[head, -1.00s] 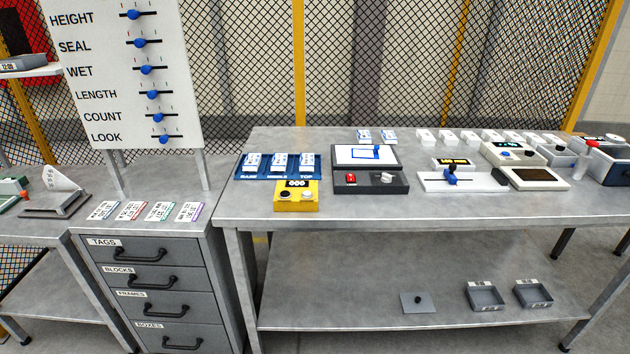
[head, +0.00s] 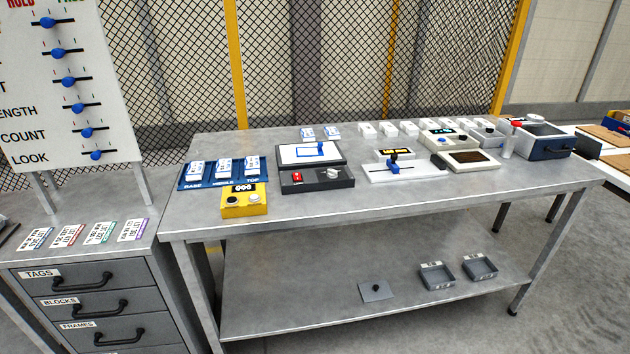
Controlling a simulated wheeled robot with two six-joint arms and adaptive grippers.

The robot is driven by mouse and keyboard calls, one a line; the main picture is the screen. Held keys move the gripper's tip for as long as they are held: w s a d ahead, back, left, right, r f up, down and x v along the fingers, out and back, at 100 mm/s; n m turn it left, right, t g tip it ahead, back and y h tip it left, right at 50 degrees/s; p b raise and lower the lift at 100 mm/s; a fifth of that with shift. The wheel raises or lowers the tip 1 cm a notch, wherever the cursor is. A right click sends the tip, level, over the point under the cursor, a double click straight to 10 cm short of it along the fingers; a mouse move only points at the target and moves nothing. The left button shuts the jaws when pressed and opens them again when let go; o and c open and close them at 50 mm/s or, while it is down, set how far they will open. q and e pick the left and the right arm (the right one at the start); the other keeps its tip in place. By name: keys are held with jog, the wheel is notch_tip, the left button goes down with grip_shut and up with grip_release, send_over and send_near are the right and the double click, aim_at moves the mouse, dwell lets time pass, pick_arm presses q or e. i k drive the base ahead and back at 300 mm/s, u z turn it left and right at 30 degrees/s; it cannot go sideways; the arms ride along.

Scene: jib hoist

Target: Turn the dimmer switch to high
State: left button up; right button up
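No part reading as a dimmer label is legible. A dark box (head: 316,183) with a white lit-looking panel (head: 311,153) on top stands on the table, left of its middle. Its front carries a red switch (head: 297,177) and a pale round knob (head: 333,173); the knob's setting is too small to tell. A blue pen-like mark or clip lies on the panel. Neither of my grippers is in view.
The grey table (head: 400,212) has a clear front strip. A yellow box (head: 244,200) and blue tray (head: 186,184) stand left of the dark box. A white slider unit (head: 400,172) and brown-topped box (head: 470,161) stand right. A drawer cabinet (head: 90,275) is at left.

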aim_at(332, 173)
jog(key=u, duration=0.05)
jog(key=k, duration=0.55)
jog(key=z, duration=0.75)
jog(key=i, duration=1.45)
jog(key=u, duration=0.55)
